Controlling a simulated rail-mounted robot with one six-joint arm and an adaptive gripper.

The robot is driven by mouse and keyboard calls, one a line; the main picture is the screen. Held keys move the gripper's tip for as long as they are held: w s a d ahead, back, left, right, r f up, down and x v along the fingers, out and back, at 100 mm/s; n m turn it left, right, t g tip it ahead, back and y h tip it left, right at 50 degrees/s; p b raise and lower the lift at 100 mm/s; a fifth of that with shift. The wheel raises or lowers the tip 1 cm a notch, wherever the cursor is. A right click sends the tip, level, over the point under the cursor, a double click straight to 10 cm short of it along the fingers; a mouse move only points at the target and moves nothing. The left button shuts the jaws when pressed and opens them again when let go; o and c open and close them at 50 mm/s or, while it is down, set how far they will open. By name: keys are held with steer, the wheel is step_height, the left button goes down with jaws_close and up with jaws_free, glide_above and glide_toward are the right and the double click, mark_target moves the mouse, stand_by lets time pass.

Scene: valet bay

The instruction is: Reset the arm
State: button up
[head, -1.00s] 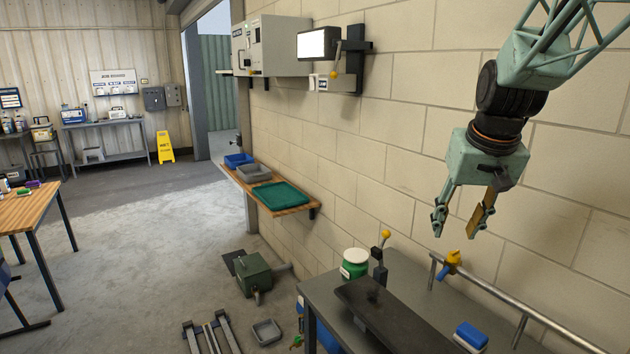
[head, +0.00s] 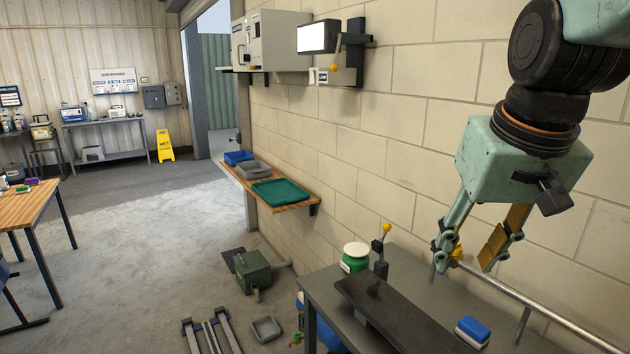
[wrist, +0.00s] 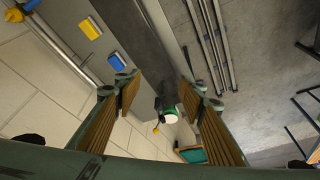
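My gripper (head: 464,262) hangs at the upper right of the head view, above the grey workbench and in front of the block wall. Its two green fingers with ribbed tan pads are apart, with nothing between them. In the wrist view my gripper (wrist: 168,97) also shows open and empty, its fingers spread over the bench far below.
The grey bench (head: 405,262) holds a green jar (head: 355,258), a yellow-knobbed lever (head: 381,252), a dark plate (head: 395,315) and a blue block (head: 473,331). A metal rail (head: 540,313) runs along the wall. A shelf with a green tray (head: 283,196) is farther left.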

steer(key=s+a+f+b, duration=0.1)
steer(key=s+a+f, duration=0.1)
steer(key=s, duration=0.8)
steer(key=s+a+f+b, duration=0.1)
steer(key=s+f, duration=0.2)
steer(key=s, duration=0.7)
steer(key=shift+s+a+n+b, duration=0.15)
steer(key=shift+a+n+b, duration=0.25)
steer(key=shift+r, duration=0.1)
steer(key=shift+r+p, duration=0.15)
steer(key=shift+p, duration=0.2)
steer(key=shift+f, duration=0.2)
step_height(320, 180, down, 14)
steer(key=b, duration=1.4)
steer(key=shift+r, duration=0.25)
